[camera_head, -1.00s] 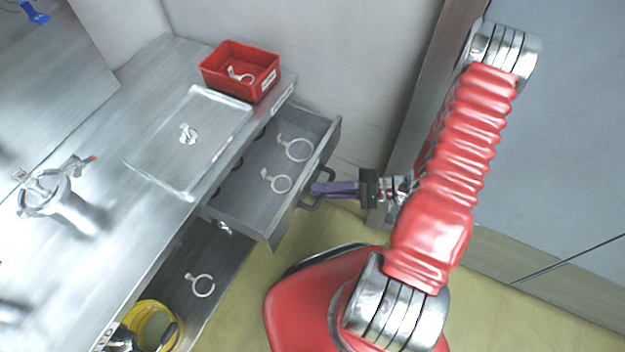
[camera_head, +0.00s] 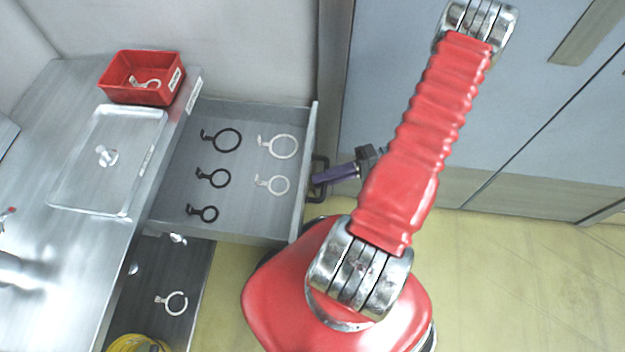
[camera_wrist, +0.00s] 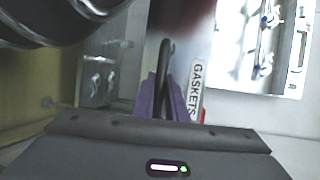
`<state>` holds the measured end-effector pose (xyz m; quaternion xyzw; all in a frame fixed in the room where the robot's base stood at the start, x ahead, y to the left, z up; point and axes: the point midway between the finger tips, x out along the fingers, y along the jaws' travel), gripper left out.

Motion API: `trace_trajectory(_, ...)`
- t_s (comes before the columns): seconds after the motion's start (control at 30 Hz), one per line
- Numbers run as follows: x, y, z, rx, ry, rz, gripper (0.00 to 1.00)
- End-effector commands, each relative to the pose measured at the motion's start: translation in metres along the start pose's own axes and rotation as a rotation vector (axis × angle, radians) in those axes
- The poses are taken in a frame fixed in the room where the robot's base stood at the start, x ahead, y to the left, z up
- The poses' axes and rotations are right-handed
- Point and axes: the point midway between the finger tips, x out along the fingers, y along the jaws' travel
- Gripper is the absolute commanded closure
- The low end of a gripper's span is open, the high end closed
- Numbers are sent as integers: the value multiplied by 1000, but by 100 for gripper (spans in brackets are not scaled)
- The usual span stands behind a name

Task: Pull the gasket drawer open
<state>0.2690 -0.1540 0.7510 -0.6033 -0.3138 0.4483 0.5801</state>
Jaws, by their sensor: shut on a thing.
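The gasket drawer (camera_head: 240,222) is a grey metal drawer standing well out from the bench in the head view. Black gaskets (camera_head: 226,139) and white gaskets (camera_head: 283,146) with tabs lie flat in it. Its dark handle (camera_head: 318,196) is on the front face. My gripper (camera_head: 328,175), with purple fingers, is at this handle, shut on it. In the wrist view the purple fingers (camera_wrist: 163,100) are on both sides of the dark handle bar (camera_wrist: 165,55), beside a label reading GASKETS (camera_wrist: 197,88). My arm hides part of the gripper in the head view.
Grey cabinets stand at the right. Yellow floor is clear.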

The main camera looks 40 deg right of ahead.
Motion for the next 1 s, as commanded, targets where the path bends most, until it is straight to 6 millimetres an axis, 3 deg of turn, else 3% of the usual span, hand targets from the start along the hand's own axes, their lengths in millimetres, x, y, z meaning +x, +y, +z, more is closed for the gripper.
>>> trace_trajectory(0.33, 3, 3, -1, 0, -9, 9, 100)
trace_trajectory(0.37, 3, 3, -1, 0, -10, 9, 86)
trace_trajectory(0.6, 3, 1, -1, -1, -11, 6, 69)
trace_trajectory(1.0, -4, 1, -2, -2, -9, 5, 69)
